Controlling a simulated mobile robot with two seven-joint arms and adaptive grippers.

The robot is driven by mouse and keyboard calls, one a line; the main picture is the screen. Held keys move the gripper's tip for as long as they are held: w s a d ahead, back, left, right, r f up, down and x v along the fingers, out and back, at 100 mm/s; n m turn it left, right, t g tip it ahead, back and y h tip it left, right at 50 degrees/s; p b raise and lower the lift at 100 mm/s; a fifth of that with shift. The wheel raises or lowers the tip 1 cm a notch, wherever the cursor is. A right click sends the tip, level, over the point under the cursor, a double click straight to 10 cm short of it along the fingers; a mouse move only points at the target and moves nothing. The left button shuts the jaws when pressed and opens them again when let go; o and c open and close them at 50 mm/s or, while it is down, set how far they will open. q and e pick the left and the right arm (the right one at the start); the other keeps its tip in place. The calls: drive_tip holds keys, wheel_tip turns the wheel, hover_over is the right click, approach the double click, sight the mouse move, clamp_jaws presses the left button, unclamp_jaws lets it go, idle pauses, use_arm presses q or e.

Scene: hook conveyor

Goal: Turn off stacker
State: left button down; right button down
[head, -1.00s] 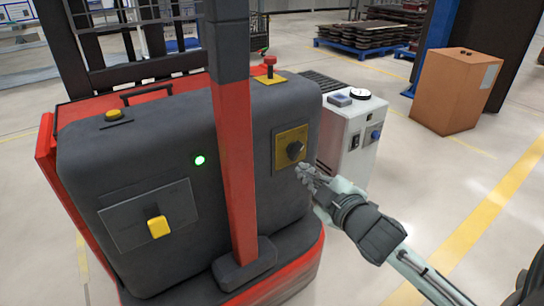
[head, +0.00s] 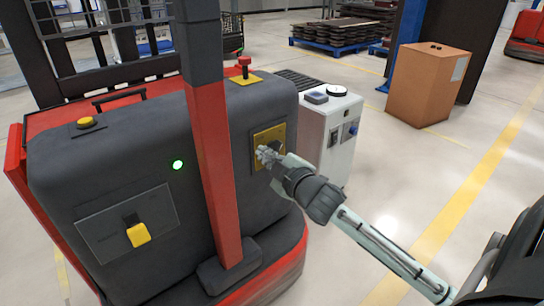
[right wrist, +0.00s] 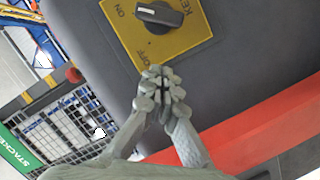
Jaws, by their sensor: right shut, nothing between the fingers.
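The stacker (head: 120,165) is a dark grey and red machine filling the left of the head view. A green light (head: 178,165) glows on its body. A black rotary key switch (right wrist: 160,14) sits on a yellow plate (right wrist: 188,38) marked ON, OFF and KEY. My left gripper is not in view.
A red emergency button (head: 244,66) and a yellow button (head: 87,122) stand on top of the stacker. A yellow lever (head: 138,234) is on its front. A white cabinet (head: 338,140) stands close behind my right gripper. An orange box (head: 425,85) is farther right.

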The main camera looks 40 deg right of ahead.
sight(274, 150)
drive_tip(key=shift+w+d+f, duration=0.1)
drive_tip(key=shift+w, duration=0.4)
drive_tip(key=shift+w+d+f, duration=0.1)
drive_tip(key=shift+w, duration=0.35)
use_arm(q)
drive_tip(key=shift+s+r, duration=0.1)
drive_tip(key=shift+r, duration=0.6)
use_arm(e)
drive_tip(key=d+f, duration=0.2)
drive_tip(key=shift+s+d+f, duration=0.1)
drive_tip(key=shift+d+f, duration=0.1)
drive_tip(key=shift+d, duration=0.2)
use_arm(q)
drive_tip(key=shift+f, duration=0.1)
use_arm(e)
drive_tip(key=shift+f+n, duration=0.1)
drive_tip(key=shift+n, duration=0.2)
